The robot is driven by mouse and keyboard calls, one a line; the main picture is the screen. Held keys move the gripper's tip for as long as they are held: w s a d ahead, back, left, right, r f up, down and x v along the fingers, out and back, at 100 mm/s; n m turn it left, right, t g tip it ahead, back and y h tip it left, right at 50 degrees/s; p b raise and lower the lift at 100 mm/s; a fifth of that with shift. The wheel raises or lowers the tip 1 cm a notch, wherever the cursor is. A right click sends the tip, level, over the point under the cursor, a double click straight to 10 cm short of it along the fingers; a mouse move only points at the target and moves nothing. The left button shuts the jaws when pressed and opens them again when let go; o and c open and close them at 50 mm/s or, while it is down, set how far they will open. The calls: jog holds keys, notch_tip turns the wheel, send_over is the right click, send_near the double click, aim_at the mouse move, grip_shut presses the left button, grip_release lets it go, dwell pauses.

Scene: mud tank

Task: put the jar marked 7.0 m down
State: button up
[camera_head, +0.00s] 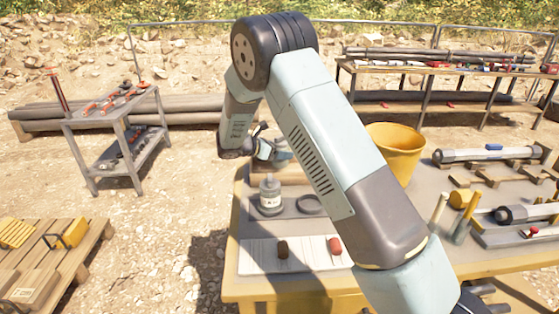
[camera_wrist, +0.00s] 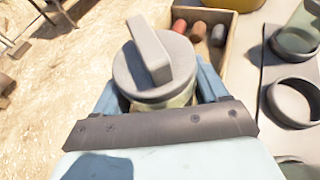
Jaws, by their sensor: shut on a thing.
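A jar (camera_wrist: 155,68) with a round grey lid and a raised bar on top is between the blue fingers of my gripper (camera_wrist: 160,95) in the wrist view. My gripper is shut on it. Its mark is hidden, so I cannot read 7.0 m. In the head view my gripper (camera_head: 268,150) is small and partly hidden, above the far left part of the yellow table. A clear jar with a grey lid and a pale label (camera_head: 270,196) stands on a grey tray (camera_head: 290,213) there. An empty dark ring (camera_head: 311,204) is beside it, also in the wrist view (camera_wrist: 291,101).
A wooden box (camera_wrist: 237,62) with coloured core pieces lies beyond the held jar. A white sheet (camera_head: 257,258) with two core pieces is near the front edge. A yellow bucket (camera_head: 398,150) stands right of my arm. Gravel ground lies left of the table.

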jog(key=shift+w+a+f, duration=0.2)
jog(key=shift+w+f, duration=0.4)
jog(key=shift+f, duration=0.25)
notch_tip(320, 180, down, 3)
jog(key=shift+r, duration=0.15)
jog(key=o, duration=1.3)
